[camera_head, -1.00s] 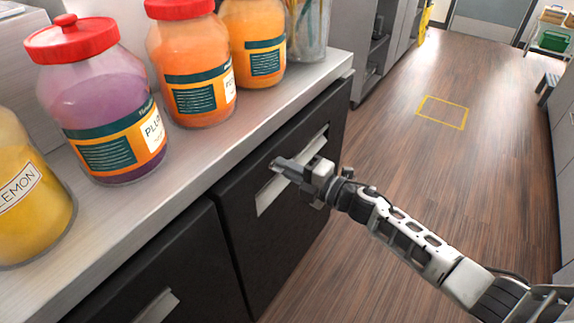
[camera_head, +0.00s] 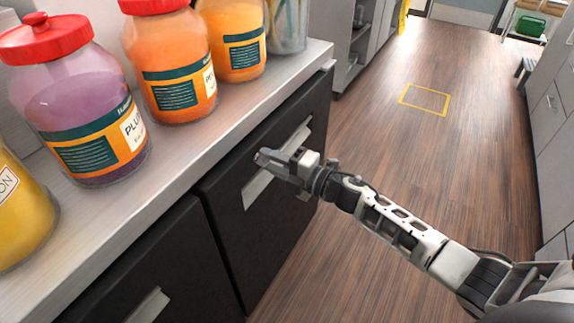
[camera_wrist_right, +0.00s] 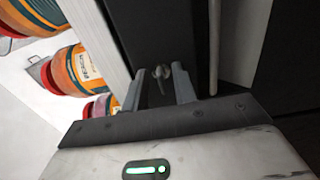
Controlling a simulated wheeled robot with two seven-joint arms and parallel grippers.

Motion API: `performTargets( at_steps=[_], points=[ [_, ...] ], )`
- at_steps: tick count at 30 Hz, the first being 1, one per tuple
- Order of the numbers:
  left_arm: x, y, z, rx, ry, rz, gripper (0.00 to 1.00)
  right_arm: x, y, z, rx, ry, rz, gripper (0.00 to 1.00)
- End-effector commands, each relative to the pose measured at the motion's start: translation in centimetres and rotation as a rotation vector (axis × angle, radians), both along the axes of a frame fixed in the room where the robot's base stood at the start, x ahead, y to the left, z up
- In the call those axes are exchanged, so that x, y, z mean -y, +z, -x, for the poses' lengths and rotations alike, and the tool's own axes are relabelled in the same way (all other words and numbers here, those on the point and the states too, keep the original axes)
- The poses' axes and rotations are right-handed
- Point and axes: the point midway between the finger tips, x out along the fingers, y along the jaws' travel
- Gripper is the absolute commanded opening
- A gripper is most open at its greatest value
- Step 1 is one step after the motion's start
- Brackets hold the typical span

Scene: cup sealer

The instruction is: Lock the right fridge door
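The right fridge door (camera_head: 285,225) is the black door below the counter. It looks closed, with a pale recessed handle (camera_head: 253,190). My right gripper (camera_head: 262,158) is in front of this door near its top edge and overlaps the handle in the head view. In the right wrist view, my right gripper (camera_wrist_right: 158,84) has its two fingers apart. A small metal key or lock knob (camera_wrist_right: 161,72) on the black door shows between the fingertips, with gaps visible on both sides. Whether a finger touches it cannot be told. My left gripper is not in view.
The left black door (camera_head: 165,265) is beside it. Several jars stand on the counter (camera_head: 215,125), including a plum jar (camera_head: 85,95) and an orange jar (camera_head: 170,65), above the gripper. The wooden floor (camera_head: 400,150) to the right is open, with a yellow marked rectangle (camera_head: 425,99).

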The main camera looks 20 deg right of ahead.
Motion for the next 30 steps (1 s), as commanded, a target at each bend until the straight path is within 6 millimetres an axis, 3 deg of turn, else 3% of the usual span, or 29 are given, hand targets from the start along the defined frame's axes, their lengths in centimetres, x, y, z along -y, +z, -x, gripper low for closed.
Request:
performTargets(
  at_steps=[5, 18, 24, 30],
  points=[
    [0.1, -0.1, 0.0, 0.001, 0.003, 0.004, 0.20, 1.5, -0.2, 1.9, -0.003, -0.001, 0.003, 0.27],
    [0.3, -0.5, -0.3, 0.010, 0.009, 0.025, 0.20, 7.7, -0.3, 10.0, -0.004, 0.000, 0.002, 0.27],
    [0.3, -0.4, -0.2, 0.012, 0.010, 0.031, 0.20, 9.3, -0.1, 11.9, -0.001, 0.000, 0.000, 0.27],
    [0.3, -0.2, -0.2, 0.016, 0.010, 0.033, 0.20, 9.7, 0.0, 12.4, 0.001, 0.000, 0.001, 0.27]
  ],
)
